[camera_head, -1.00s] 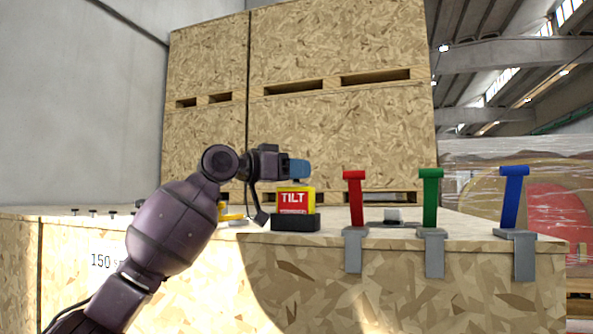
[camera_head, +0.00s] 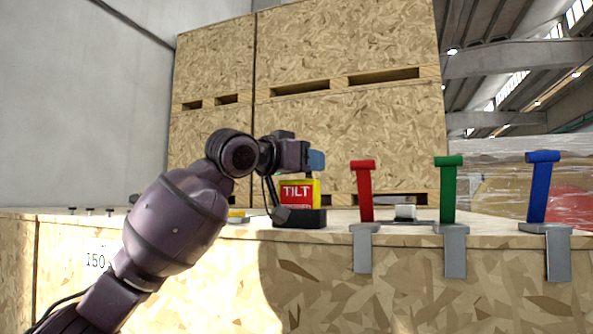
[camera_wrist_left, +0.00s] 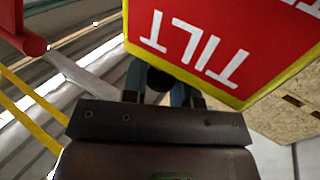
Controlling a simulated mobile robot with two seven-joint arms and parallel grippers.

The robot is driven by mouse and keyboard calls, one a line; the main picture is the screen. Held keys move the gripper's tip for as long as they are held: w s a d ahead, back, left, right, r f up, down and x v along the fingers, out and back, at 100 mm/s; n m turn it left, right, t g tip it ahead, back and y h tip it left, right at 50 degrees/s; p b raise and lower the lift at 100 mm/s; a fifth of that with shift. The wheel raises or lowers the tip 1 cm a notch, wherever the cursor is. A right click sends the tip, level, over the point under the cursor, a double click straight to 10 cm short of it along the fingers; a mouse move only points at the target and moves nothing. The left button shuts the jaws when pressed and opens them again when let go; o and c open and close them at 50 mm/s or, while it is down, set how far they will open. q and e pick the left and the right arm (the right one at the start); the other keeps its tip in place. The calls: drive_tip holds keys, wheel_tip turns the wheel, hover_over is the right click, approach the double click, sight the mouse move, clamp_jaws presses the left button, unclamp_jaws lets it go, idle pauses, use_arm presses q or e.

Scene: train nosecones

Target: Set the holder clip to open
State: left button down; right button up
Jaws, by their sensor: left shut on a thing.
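A red and yellow TILT sign (camera_head: 296,194) stands on a black base (camera_head: 300,219) on the crate top. My left gripper (camera_head: 316,160) has blue fingertips and is at the sign's upper right, behind it. In the left wrist view the sign (camera_wrist_left: 215,45) fills the top right, upside down. There my left gripper (camera_wrist_left: 157,88) is closed around a small dark round piece (camera_wrist_left: 158,79) beside the sign. I cannot tell for certain whether this piece is the holder clip, or how it is set. My right gripper is not in view.
Red (camera_head: 363,190), green (camera_head: 448,190) and blue (camera_head: 540,190) levers stand on grey brackets along the crate's front edge. A small grey block (camera_head: 405,212) lies behind, between red and green. A yellow piece (camera_head: 237,213) lies left of the base. Tall wooden crates (camera_head: 345,120) rise behind.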

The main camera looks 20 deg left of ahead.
use_arm(q)
drive_tip(key=shift+d+n+t+y, duration=0.3)
drive_tip(key=shift+n+y, duration=0.1)
drive_tip(key=shift+y, duration=0.15)
drive_tip(key=shift+d+n+t+y, duration=0.15)
drive_tip(key=shift+n+t+y, duration=0.2)
drive_tip(key=shift+y, duration=0.2)
drive_tip(key=n+y, duration=0.1)
drive_tip(key=y, duration=0.1)
drive_tip(key=d+n+t+y, duration=0.1)
drive_tip(key=n+y, duration=0.1)
drive_tip(key=w+n+t+y+b, duration=0.1)
drive_tip(key=y, duration=0.1)
drive_tip(key=shift+w+d, duration=0.1)
drive_tip(key=shift+d, duration=0.3)
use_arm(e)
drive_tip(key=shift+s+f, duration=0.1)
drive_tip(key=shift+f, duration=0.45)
use_arm(q)
drive_tip(key=shift+n+y, duration=0.25)
drive_tip(key=shift+y, duration=0.05)
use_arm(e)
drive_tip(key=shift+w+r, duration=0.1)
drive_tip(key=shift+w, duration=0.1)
